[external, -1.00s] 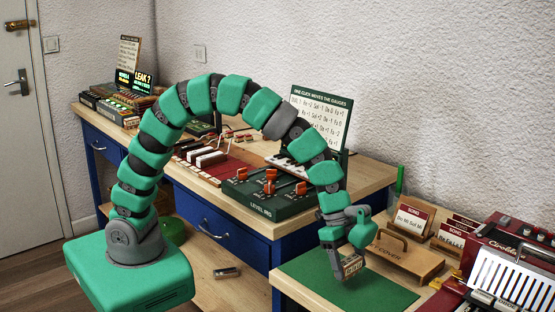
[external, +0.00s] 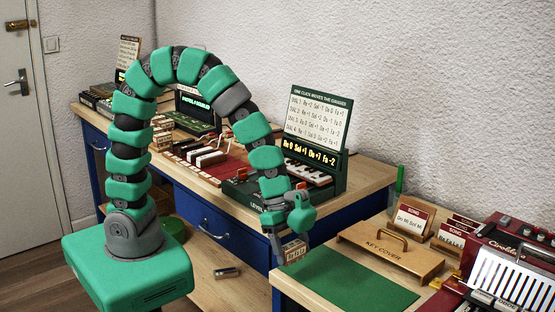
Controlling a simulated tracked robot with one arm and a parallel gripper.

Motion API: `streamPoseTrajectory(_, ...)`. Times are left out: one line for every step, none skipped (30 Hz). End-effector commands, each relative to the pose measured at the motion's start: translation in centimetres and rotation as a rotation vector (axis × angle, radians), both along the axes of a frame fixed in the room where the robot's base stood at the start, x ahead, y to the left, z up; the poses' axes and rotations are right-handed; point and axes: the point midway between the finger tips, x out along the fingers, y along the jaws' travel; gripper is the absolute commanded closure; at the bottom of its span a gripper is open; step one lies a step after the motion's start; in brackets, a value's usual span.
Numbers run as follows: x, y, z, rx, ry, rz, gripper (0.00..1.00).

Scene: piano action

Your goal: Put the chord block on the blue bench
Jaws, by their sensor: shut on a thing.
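The chord block (external: 294,252) is a small pale block with dark lettering. My gripper (external: 287,238) is shut on it and holds it off any surface, in front of the blue bench's right end and near the left edge of the green mat. The blue bench (external: 254,232) has a pale wooden top and blue drawers, and it stands behind my arm. My arm hides part of the bench top and the level box on it. The depth between block and bench is hard to tell.
A green mat (external: 352,286) lies bare on the nearer wooden table, with a key cover (external: 388,246) and song cards (external: 411,219) behind it. The bench carries a sign with a lit display (external: 310,149), small keys and a red board (external: 221,168). The bench's right front corner looks clear.

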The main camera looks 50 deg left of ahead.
Motion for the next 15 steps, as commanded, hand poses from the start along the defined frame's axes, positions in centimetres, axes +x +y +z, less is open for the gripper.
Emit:
streamPoseTrajectory(-0.3,0.5,0.2,-0.001,-0.001,0.000,0.63)
streamPoseTrajectory(-0.4,0.7,0.2,-0.001,-0.001,0.000,0.63)
streamPoseTrajectory(-0.6,0.9,0.3,-0.002,-0.002,0.001,0.63)
streamPoseTrajectory(-0.7,1.1,0.3,-0.003,-0.002,0.001,0.63)
streamPoseTrajectory(-0.8,1.2,0.3,-0.003,-0.002,0.001,0.63)
streamPoseTrajectory(-0.9,1.4,0.3,-0.003,-0.003,0.001,0.63)
streamPoseTrajectory(-0.9,1.4,0.3,-0.003,-0.002,0.001,0.63)
streamPoseTrajectory(-1.0,1.5,0.3,-0.003,-0.002,0.002,0.63)
streamPoseTrajectory(-0.9,1.5,0.5,-0.003,-0.003,0.004,0.63)
streamPoseTrajectory(-0.8,1.5,0.6,-0.003,-0.002,0.010,0.63)
streamPoseTrajectory(-0.7,1.5,0.9,-0.003,-0.003,0.019,0.63)
streamPoseTrajectory(-0.3,1.4,1.5,-0.004,-0.004,0.036,0.63)
streamPoseTrajectory(0.1,1.3,2.2,-0.005,-0.006,0.054,0.63)
streamPoseTrajectory(0.5,1.2,2.9,-0.006,-0.006,0.077,0.63)
streamPoseTrajectory(1.3,1.0,4.1,-0.007,-0.008,0.115,0.63)
